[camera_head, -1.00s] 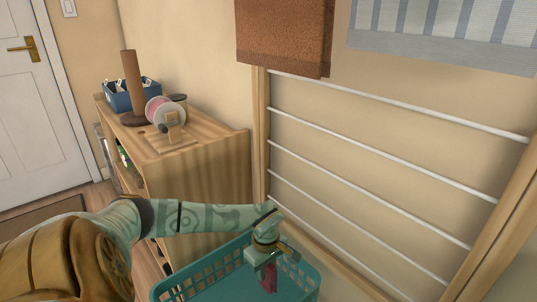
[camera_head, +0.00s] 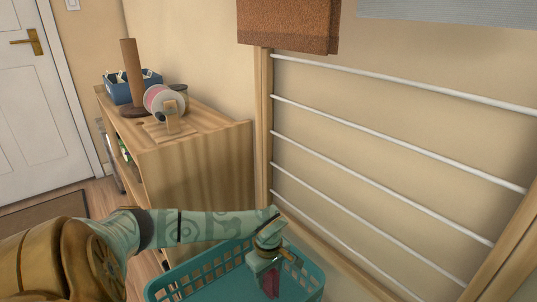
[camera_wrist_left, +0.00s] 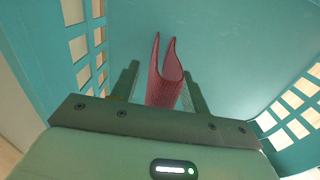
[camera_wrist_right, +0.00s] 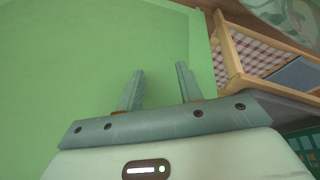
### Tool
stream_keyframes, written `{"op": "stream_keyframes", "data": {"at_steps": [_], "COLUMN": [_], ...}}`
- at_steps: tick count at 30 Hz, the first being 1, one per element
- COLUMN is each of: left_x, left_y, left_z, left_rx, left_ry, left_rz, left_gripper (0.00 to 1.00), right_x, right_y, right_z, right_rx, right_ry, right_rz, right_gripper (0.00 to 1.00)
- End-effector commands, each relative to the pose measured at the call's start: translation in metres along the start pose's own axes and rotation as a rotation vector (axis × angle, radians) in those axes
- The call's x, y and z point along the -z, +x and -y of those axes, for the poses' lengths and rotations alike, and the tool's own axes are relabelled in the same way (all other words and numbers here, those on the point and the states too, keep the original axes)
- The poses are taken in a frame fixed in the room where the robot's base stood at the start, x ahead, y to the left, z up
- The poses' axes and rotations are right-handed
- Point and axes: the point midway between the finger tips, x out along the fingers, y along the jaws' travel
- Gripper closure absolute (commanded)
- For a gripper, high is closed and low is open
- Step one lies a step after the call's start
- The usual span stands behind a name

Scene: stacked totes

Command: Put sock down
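A dark red sock (camera_head: 271,284) hangs below my left gripper (camera_head: 268,262), over the inside of the teal basket (camera_head: 217,270). In the left wrist view the folded sock (camera_wrist_left: 165,78) sits between the two fingers of the left gripper (camera_wrist_left: 160,88), its two ends pointing away from the palm.
A drying rack with white bars (camera_head: 390,147) stands at the right, with a brown towel (camera_head: 290,25) on it. A wooden cabinet (camera_head: 205,170) behind the basket bears a blue box (camera_head: 125,88) and spools (camera_head: 163,100). A green surface (camera_wrist_right: 80,60) lies before the right gripper.

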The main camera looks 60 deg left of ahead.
Motion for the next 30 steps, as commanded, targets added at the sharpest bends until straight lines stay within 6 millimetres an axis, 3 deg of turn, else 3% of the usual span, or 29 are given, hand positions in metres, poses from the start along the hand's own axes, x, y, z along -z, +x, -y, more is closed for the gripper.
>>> {"op": "stream_keyframes", "data": {"at_steps": [7,11,23,30], "left_x": [0.0,0.0,0.0,0.0], "left_y": [-0.001,-0.015,-0.113,-0.121], "left_z": [0.0,-0.001,-0.001,0.0], "left_rx": [0.0,-0.006,-0.012,-0.002], "left_ry": [0.0,0.001,0.001,0.002], "left_rz": [0.001,0.0,0.0,0.0], "left_gripper": [0.55,0.55,0.55,0.55], "right_x": [0.0,-0.002,-0.109,-0.137], "right_y": [-0.001,-0.006,-0.006,0.017], "right_z": [0.0,-0.003,-0.016,0.011], "right_rx": [-0.001,-0.007,-0.022,0.033], "right_ry": [-0.001,-0.012,-0.173,-0.139], "right_rz": [-0.001,0.014,0.383,0.388], "right_gripper": [0.64,0.64,0.64,0.64]}}
